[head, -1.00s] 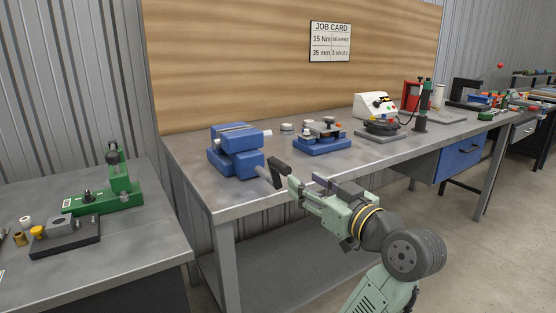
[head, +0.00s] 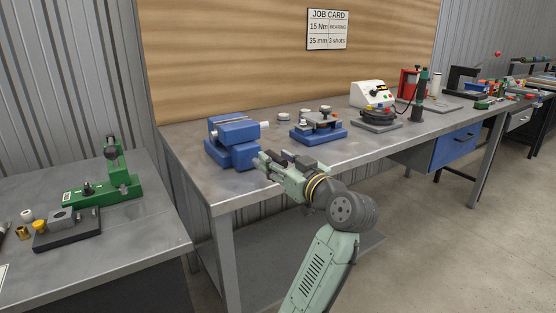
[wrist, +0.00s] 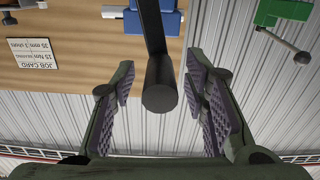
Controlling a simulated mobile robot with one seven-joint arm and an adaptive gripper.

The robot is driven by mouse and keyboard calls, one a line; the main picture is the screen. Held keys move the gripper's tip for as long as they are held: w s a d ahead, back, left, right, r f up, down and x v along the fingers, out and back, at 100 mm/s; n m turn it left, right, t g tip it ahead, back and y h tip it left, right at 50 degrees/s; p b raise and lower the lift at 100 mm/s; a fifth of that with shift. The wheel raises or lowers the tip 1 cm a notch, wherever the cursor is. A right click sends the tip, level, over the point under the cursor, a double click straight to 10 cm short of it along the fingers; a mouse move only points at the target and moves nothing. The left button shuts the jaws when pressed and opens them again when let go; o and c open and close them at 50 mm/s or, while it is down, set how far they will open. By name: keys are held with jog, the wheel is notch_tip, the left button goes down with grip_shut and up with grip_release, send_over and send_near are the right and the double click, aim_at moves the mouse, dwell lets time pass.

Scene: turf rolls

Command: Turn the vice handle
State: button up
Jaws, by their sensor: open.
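The blue vice (head: 232,142) stands on the bench's near left corner; its blue body also shows upside down at the top of the wrist view (wrist: 173,22). The dark vice handle (wrist: 159,88) is a bar with a round grip that points toward the wrist camera. In the head view the handle is mostly hidden by my gripper. My gripper (head: 264,162) is at the vice's front right side. In the wrist view my gripper (wrist: 160,78) is open, with its ridged fingers on either side of the handle and visible gaps on both sides.
A green press (head: 112,175) is on the left table. Floor at the right is clear.

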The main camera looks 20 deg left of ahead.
jog(key=shift+c, duration=0.2)
grip_shut()
dwell(0.6)
